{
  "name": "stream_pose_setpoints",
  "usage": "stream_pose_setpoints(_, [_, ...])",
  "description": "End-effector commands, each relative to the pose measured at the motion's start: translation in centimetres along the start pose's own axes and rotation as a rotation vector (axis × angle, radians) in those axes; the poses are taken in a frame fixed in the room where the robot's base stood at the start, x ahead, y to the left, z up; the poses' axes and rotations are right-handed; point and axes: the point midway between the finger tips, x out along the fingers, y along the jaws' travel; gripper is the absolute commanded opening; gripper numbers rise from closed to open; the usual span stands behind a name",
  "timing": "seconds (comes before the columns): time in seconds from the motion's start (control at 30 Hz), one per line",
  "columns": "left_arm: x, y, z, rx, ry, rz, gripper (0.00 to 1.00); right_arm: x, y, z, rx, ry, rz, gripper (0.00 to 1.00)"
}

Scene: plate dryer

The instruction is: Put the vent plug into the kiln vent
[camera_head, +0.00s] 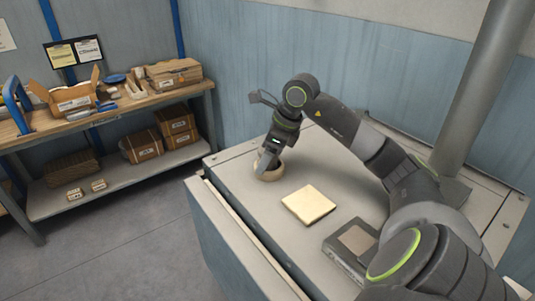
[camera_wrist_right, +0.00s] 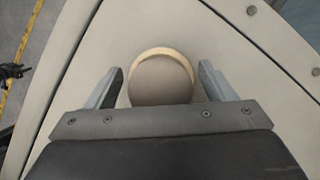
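A round tan piece (camera_head: 270,173) stands on the light grey kiln top near its far left corner. In the right wrist view this round piece (camera_wrist_right: 160,82) shows a grey-brown face with a pale curved rim along its upper side. I cannot tell whether it is the vent plug, the vent, or both together. My right gripper (camera_head: 266,161) is over it, pointing down. In the right wrist view the gripper (camera_wrist_right: 160,84) has its fingers apart on either side of the round piece, with narrow gaps. My left gripper is not in view.
A cream square slab (camera_head: 308,205) lies on the kiln top (camera_head: 235,190). A dark grey frame with a brown square (camera_head: 352,246) is nearer me, by my arm. A grey pipe (camera_head: 480,85) rises at the right. Wooden shelves with boxes (camera_head: 130,104) stand left.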

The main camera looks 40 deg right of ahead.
Motion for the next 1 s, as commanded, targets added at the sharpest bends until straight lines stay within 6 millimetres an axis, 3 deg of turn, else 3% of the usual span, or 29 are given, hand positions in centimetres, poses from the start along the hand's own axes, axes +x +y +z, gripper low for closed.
stream_pose_setpoints(0.27, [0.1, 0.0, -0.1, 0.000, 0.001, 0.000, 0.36, 0.0, 0.0, 0.0, 0.000, 0.001, 0.000, 0.77])
stream_pose_setpoints(0.47, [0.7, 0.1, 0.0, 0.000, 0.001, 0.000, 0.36, -1.4, -0.1, -0.1, -0.001, 0.000, -0.004, 0.77])
stream_pose_setpoints(0.77, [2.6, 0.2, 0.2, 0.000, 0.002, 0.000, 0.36, -6.6, -0.1, -0.1, -0.001, -0.001, -0.007, 0.77])
stream_pose_setpoints(1.0, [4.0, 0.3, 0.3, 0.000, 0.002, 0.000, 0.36, -12.3, -0.1, 0.0, 0.001, -0.004, -0.005, 0.77])
